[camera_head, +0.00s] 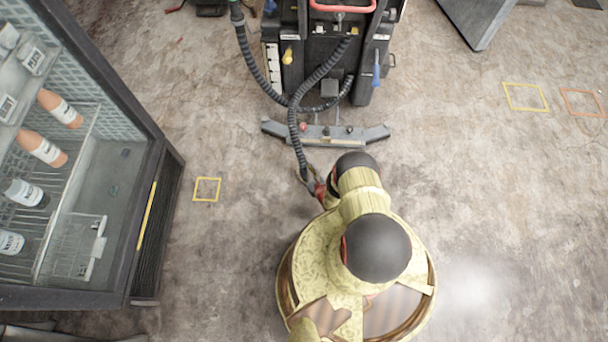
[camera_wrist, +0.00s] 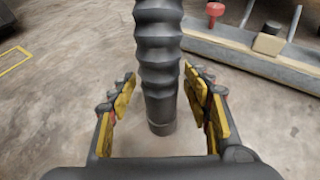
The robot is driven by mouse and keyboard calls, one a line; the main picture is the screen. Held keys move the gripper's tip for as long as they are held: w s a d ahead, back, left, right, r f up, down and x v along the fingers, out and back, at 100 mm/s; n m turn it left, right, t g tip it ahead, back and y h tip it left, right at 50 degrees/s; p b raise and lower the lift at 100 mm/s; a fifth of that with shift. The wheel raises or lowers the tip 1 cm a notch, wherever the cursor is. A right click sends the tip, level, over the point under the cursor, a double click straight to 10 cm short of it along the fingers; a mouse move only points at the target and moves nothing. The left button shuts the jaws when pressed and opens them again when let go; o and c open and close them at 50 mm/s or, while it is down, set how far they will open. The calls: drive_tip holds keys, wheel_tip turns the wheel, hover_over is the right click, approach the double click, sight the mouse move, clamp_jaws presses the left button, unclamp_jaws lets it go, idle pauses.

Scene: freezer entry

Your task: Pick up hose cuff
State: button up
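The hose cuff (camera_wrist: 160,115) is the smooth dark end of a ribbed black hose (camera_wrist: 158,45). In the wrist view it hangs between the two yellow-padded fingers of my gripper (camera_wrist: 162,112). The fingers are spread, with a visible gap on each side of the cuff. In the head view the hose (camera_head: 296,130) runs down from the dark machine to my gripper (camera_head: 308,178). There the cuff is small and hard to tell apart from the fingers.
A dark floor machine (camera_head: 325,60) with a wide grey foot bar (camera_head: 325,134) stands ahead. An open-fronted cooler with a dark frame (camera_head: 148,170) holds bottles at the left. Yellow floor markings (camera_head: 207,189) lie flat.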

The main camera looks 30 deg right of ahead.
drive_tip(key=c, duration=1)
drive_tip(key=shift+c, duration=0.4)
drive_tip(key=shift+r, duration=0.15)
